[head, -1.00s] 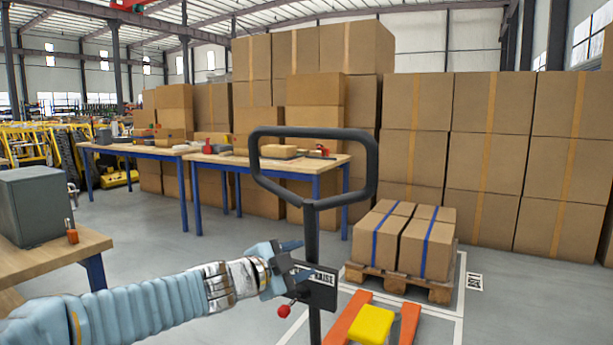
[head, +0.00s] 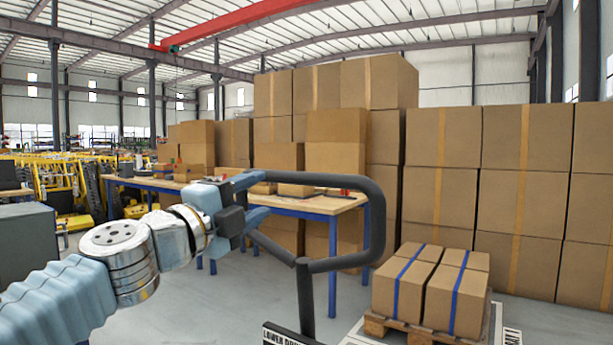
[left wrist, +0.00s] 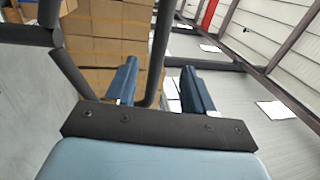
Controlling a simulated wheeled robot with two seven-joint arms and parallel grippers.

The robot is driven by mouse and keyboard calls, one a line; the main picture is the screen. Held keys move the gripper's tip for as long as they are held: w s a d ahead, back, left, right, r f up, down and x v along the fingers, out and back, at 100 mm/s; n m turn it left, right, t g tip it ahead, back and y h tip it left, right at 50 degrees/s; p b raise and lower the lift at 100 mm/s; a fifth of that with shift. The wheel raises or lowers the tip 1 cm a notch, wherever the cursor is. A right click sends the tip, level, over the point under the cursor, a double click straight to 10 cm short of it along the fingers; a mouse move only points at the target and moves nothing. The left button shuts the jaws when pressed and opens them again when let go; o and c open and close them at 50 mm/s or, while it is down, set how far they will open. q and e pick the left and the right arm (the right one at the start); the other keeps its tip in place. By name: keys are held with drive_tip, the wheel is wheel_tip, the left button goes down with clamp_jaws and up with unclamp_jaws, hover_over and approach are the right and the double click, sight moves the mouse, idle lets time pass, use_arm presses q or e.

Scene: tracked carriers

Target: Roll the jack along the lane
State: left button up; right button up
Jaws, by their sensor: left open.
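The jack's black handle loop (head: 379,235) stands in the middle of the head view on a dark upright post (head: 305,300). A lettered plate (head: 283,336) on the post is cut off by the bottom edge. The jack's forks are out of view. My left gripper (head: 258,209) is open at the left side of the loop. In the left wrist view, a dark bar of the handle (left wrist: 158,55) shows between the spread blue fingers of the gripper (left wrist: 160,88). I cannot tell whether they touch it. My right gripper is not in view.
Two strapped cartons sit on a wooden pallet (head: 400,332) at the lower right, beyond the handle. Blue-legged work tables (head: 320,205) and tall carton stacks (head: 440,180) stand behind. A grey cabinet (head: 28,247) is at the left edge. Grey floor shows between.

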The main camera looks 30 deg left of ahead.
sight(290, 181)
use_arm(q)
drive_tip(key=x, duration=1.3)
drive_tip(key=shift+f, duration=0.1)
clamp_jaws()
